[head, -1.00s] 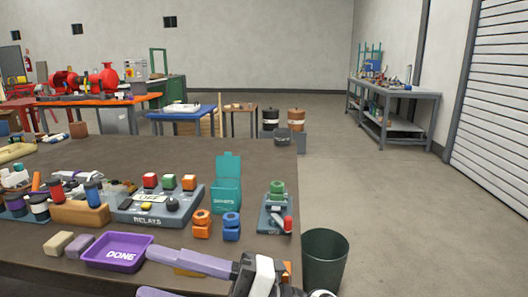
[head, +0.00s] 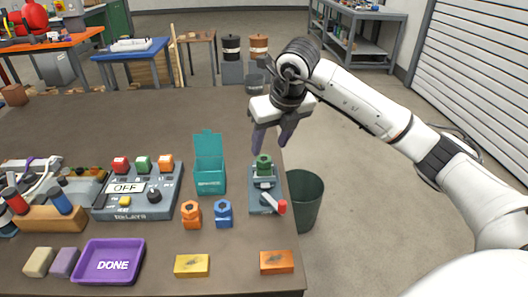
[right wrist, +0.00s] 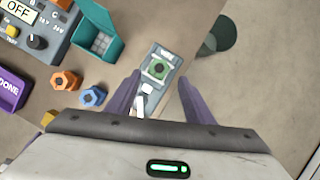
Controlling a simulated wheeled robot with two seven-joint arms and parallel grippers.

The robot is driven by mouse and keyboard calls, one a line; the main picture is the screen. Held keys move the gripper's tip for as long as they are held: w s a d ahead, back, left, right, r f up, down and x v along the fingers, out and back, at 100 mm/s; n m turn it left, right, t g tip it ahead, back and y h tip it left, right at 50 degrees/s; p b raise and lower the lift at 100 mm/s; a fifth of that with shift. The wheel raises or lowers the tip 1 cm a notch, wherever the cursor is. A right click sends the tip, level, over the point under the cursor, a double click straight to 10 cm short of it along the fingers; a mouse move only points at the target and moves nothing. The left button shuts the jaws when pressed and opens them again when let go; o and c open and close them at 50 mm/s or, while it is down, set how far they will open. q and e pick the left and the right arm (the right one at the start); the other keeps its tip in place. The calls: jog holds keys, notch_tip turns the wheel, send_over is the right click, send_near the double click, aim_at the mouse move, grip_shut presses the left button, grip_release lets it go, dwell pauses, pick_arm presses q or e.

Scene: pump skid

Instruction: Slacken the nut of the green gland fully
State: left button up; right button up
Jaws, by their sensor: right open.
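The green gland (head: 264,164) stands on a small grey-blue base (head: 262,203) near the table's right edge. The base also carries a lever with a red end (head: 282,206). My right gripper (head: 271,143) is open and empty, its two purple fingers pointing down just above the green gland. In the right wrist view the green gland (right wrist: 158,69) shows between the tips of the spread fingers (right wrist: 159,78); I see no contact. The gland's nut cannot be told apart clearly. My left gripper is not in view.
An orange gland-like part (head: 191,214) and a blue one (head: 223,213) stand left of the base. A teal open box (head: 210,178), a relay panel (head: 130,205) and a purple DONE tray (head: 108,262) are further left. A dark bin (head: 305,200) stands beyond the right edge.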

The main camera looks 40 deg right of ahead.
aim_at(264, 158)
jog(key=x, duration=0.6)
jog(key=shift+w+f, duration=0.15)
jog(key=shift+c, duration=0.5)
jog(key=c, duration=1)
jog(key=shift+o, duration=0.2)
jog(key=shift+d+f+n, duration=0.1)
jog(key=shift+n, duration=0.3)
jog(key=shift+n+y+b, duration=0.3)
jog(key=shift+n+b, duration=0.1)
jog(key=shift+n, duration=0.1)
jog(key=o, duration=1.1)
jog(key=shift+c, duration=0.2)
